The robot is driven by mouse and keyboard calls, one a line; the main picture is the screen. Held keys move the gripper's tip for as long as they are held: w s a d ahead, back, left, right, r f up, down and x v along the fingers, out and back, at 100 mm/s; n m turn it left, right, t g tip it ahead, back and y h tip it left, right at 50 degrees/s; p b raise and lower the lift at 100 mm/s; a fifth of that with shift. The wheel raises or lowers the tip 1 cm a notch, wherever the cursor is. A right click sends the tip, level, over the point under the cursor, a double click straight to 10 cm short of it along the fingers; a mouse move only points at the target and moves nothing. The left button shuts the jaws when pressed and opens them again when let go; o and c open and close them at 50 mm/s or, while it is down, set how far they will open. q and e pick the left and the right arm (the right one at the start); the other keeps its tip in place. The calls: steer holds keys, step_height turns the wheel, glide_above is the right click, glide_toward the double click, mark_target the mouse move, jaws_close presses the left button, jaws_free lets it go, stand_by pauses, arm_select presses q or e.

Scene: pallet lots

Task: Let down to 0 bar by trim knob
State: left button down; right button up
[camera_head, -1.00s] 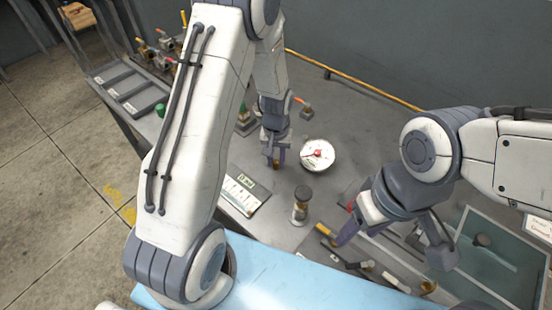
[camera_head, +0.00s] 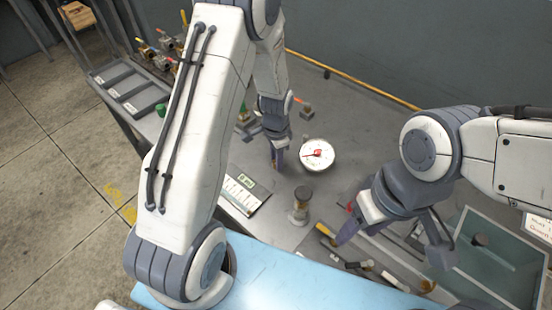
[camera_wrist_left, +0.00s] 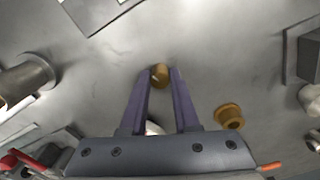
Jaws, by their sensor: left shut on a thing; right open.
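My left gripper (camera_head: 277,165) points down at the bench beside a round white gauge (camera_head: 318,154) with a red centre. In the left wrist view its two fingers (camera_wrist_left: 159,80) are closed on a small brass knob (camera_wrist_left: 159,75) at their tips. The fingers hide the knob in the head view. The gauge needle seems to point left, but the scale is too small to read. My right gripper (camera_head: 392,246) is open and empty over the right front of the bench.
A brass-and-glass cylinder (camera_head: 301,206) stands in front of the gauge. A white labelled card (camera_head: 240,193) lies to its left. A second brass fitting (camera_wrist_left: 229,116) is close right of my left fingers. Valves (camera_head: 158,52) and trays (camera_head: 130,88) are at the back left.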

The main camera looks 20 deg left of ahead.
arm_select(q)
steer(key=shift+w+r+m, duration=0.1)
steer(key=shift+w+m, duration=0.05)
steer(key=shift+m, duration=2.05)
steer(key=c, duration=0.6)
jaws_free()
steer(key=shift+c, duration=0.2)
step_height(320, 180, up, 10)
steer(key=shift+r+b, duration=0.2)
steer(key=shift+b, duration=0.25)
